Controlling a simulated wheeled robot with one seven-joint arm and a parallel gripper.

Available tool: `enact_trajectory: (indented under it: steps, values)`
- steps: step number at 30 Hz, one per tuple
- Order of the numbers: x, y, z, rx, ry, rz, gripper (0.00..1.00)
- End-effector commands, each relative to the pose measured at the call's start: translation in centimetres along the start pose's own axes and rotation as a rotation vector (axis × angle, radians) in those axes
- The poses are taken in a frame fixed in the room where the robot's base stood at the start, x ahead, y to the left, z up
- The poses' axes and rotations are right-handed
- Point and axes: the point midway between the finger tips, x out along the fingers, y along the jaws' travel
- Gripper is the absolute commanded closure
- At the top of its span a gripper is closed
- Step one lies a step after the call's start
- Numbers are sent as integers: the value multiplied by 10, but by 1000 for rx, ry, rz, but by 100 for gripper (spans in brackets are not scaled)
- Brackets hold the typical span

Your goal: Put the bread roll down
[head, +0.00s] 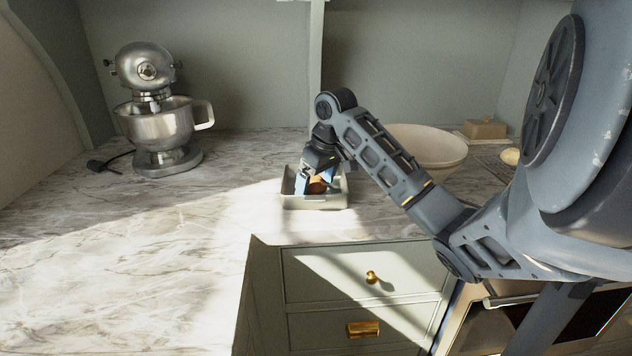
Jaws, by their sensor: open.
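The bread roll (317,186) is a small brown-orange shape inside a grey-green rectangular tray (313,202) on the marble counter. My gripper (317,181) reaches down into the tray from above, with its blue-tipped fingers around or beside the roll. The jaws are open. The fingers partly hide the roll, so I cannot tell whether they touch it or exactly how it rests on the tray floor.
A metal stand mixer (160,120) stands at the back left. A cream bowl (428,150) is behind my arm. A small tan block (485,128) and a pale round item (510,156) are at the back right.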

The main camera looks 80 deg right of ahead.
Motion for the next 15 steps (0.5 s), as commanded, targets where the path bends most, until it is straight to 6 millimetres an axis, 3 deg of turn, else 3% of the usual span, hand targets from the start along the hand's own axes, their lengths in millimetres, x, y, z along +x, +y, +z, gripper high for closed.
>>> enact_trajectory:
  steps: [8,15]
  values:
    - [-6,0,-1,0,1,0,4]
    - [-46,0,-2,-1,4,1,4]
